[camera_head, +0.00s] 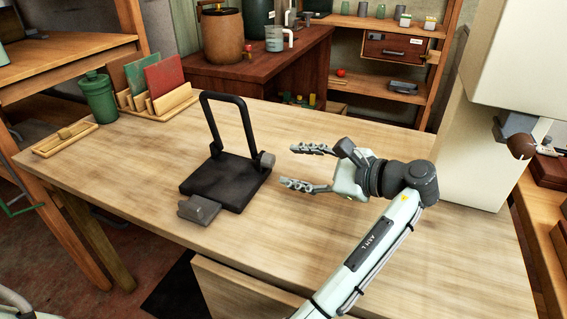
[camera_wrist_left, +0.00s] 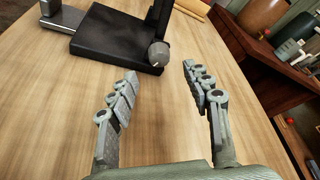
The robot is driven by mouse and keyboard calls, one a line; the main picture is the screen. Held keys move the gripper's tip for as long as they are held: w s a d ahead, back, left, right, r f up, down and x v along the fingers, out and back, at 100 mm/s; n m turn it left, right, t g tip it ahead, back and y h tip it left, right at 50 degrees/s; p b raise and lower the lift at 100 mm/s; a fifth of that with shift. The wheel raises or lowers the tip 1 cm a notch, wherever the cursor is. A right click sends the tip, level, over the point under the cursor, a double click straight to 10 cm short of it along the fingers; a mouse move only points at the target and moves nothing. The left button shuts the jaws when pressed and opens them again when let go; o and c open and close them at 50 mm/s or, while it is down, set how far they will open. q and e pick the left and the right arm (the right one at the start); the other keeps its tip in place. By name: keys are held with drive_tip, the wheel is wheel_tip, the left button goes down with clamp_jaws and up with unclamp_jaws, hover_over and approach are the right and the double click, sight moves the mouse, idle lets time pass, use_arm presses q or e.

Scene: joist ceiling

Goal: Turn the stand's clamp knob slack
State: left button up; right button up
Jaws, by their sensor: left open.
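The stand has a black square base (camera_head: 225,182) and an upright black loop frame (camera_head: 204,112). Its grey clamp knob (camera_head: 266,159) sits on the right side, by the foot of the frame; the knob also shows in the left wrist view (camera_wrist_left: 158,53). A grey block (camera_head: 199,209) sits at the base's front edge. My left gripper (camera_head: 290,166) is open and empty, right of the knob, with its fingers pointing at it. In the left wrist view the knob lies just beyond the gap between the fingertips (camera_wrist_left: 160,72), apart from them. My right gripper is not visible.
The wooden table (camera_head: 130,175) is clear around the stand. A green canister (camera_head: 98,98), a rack with upright boards (camera_head: 160,103) and a small wooden tray (camera_head: 65,138) stand at the back left. A large pale block (camera_head: 475,160) stands at the right.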

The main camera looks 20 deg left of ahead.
use_arm(q)
drive_tip(key=v, duration=0.7)
drive_tip(key=shift+d, duration=0.15)
